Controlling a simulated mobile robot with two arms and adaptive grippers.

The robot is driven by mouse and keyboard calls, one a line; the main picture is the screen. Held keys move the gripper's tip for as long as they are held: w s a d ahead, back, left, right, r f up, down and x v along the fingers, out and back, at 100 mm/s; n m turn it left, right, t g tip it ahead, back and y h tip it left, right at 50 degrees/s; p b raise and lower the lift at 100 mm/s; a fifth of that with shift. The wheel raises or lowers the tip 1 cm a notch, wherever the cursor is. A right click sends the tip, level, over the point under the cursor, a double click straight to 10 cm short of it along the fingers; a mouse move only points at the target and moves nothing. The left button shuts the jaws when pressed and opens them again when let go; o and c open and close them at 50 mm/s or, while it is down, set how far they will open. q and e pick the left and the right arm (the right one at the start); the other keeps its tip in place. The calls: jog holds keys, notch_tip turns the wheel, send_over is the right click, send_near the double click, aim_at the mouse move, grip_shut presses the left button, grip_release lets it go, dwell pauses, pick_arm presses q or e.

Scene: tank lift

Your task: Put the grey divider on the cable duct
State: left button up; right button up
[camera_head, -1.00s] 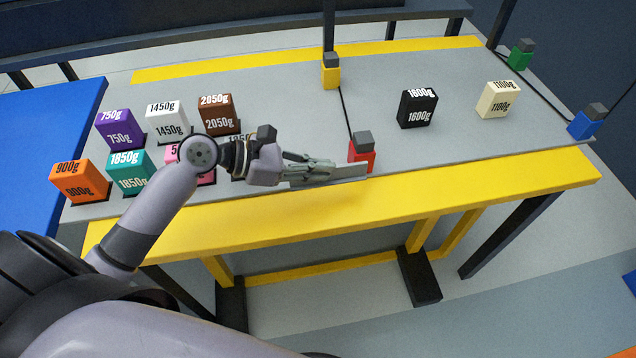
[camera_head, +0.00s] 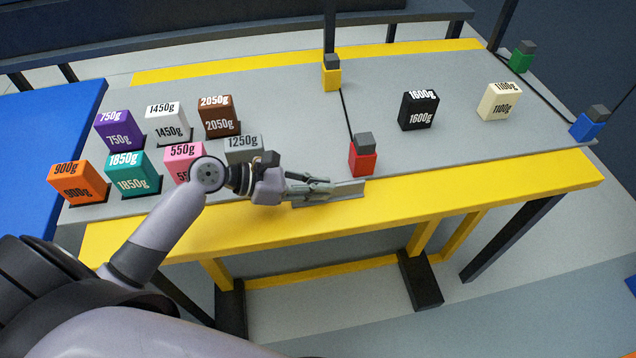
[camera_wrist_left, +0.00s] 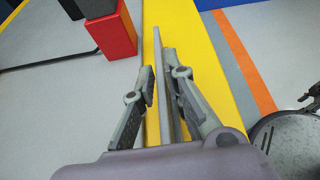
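The grey divider (camera_head: 345,191) is a thin, long plate at the near yellow edge of the table, just in front of the red block. My left gripper (camera_head: 318,187) is closed around its left part. In the left wrist view the divider (camera_wrist_left: 160,62) runs lengthwise between the fingers (camera_wrist_left: 160,80), over the yellow strip. A thin black line (camera_head: 346,112) runs across the tabletop between the yellow and red blocks; I cannot tell whether this is the cable duct. My right gripper is not in view.
The red block (camera_head: 362,158) with a dark cap stands close behind the divider. The yellow block (camera_head: 331,76) stands at the far end of the line. Several labelled weights, such as the orange one (camera_head: 77,183), stand at left. A black weight (camera_head: 418,110) stands right.

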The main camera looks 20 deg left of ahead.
pick_arm(q)
jog(key=shift+o, duration=1.2)
jog(key=shift+r, duration=0.1)
